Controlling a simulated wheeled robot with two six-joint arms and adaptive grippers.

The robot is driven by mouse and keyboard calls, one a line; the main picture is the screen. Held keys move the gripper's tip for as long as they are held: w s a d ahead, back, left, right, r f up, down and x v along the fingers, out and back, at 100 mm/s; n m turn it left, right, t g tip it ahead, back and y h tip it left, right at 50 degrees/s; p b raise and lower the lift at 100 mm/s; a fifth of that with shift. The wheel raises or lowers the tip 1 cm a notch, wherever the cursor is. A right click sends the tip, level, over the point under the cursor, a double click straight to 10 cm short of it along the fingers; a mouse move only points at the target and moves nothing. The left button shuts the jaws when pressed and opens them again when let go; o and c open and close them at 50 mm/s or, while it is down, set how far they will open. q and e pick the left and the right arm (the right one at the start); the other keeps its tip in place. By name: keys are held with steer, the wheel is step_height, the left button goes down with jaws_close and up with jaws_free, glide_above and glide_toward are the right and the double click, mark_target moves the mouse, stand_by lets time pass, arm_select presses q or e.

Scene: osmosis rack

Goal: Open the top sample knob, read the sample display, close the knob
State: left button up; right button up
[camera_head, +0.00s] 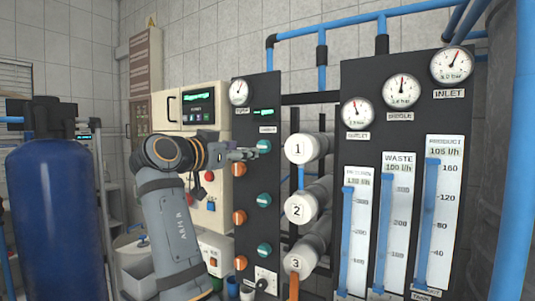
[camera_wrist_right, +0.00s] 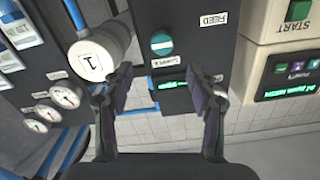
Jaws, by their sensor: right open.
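The top sample knob (camera_head: 264,146) is a round teal knob on the dark panel (camera_head: 256,90), below a small lit green sample display (camera_head: 264,112). My right gripper (camera_head: 250,153) is beside this knob. In the right wrist view, the knob (camera_wrist_right: 161,43) shows a pale bar running across the picture, and the green display (camera_wrist_right: 172,86) lies between my open fingers (camera_wrist_right: 160,82). The display text is too small to read. The fingers are empty; the knob lies beyond their tips, with no visible contact. My left gripper is out of view.
More teal and orange knobs (camera_head: 239,217) run down the panel. A control cabinet (camera_head: 190,105) stands behind my right arm. Gauges and flow meters (camera_head: 396,215) fill the right panel.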

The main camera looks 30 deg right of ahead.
mark_target(262, 147)
steer(key=p+x, duration=0.9)
steer(key=x, duration=0.1)
steer(key=shift+w+a+p, duration=0.15)
steer(key=shift+w+p, duration=0.05)
steer(key=shift+p, duration=0.15)
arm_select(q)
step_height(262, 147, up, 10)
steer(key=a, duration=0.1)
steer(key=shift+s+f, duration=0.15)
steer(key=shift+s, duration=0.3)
arm_select(e)
steer(key=shift+a, duration=0.1)
steer(key=shift+c, duration=0.8)
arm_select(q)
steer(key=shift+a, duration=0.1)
arm_select(e)
steer(key=c, duration=1)
